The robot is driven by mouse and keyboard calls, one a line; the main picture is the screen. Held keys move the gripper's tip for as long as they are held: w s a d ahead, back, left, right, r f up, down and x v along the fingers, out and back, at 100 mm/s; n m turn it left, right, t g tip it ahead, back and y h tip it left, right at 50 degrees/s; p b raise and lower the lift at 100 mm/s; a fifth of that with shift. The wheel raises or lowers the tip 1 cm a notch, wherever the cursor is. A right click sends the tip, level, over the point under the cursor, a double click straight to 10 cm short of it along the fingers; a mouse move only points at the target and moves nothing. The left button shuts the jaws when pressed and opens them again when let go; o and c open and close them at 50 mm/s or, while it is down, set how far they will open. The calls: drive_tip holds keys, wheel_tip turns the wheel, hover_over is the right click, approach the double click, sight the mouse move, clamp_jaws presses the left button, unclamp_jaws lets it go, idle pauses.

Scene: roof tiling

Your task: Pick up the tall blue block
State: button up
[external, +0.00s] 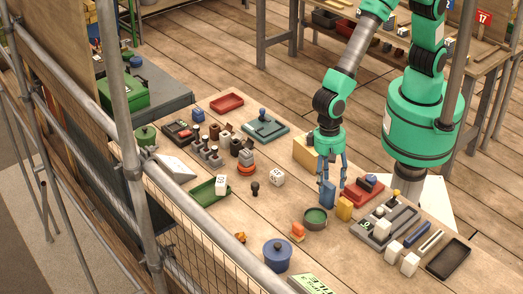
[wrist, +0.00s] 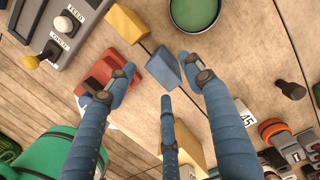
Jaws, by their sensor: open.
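The tall blue block (external: 327,193) stands upright on the wooden table beneath my gripper (external: 333,178). In the wrist view the blue block (wrist: 166,68) lies between the tips of my gripper (wrist: 158,76), nearer the right finger. The three blue fingers are spread and hold nothing. I cannot tell whether any finger touches the block.
A yellow block (external: 344,208) stands close to the blue block's right. A larger tan block (external: 305,153) stands behind. Bare tabletop lies to the left.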

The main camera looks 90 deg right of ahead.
sight(327, 195)
drive_tip(key=shift+s+a+f, duration=0.1)
drive_tip(key=shift+a+f, duration=0.05)
drive_tip(key=shift+f, duration=1.25)
drive_tip(key=c, duration=1.3)
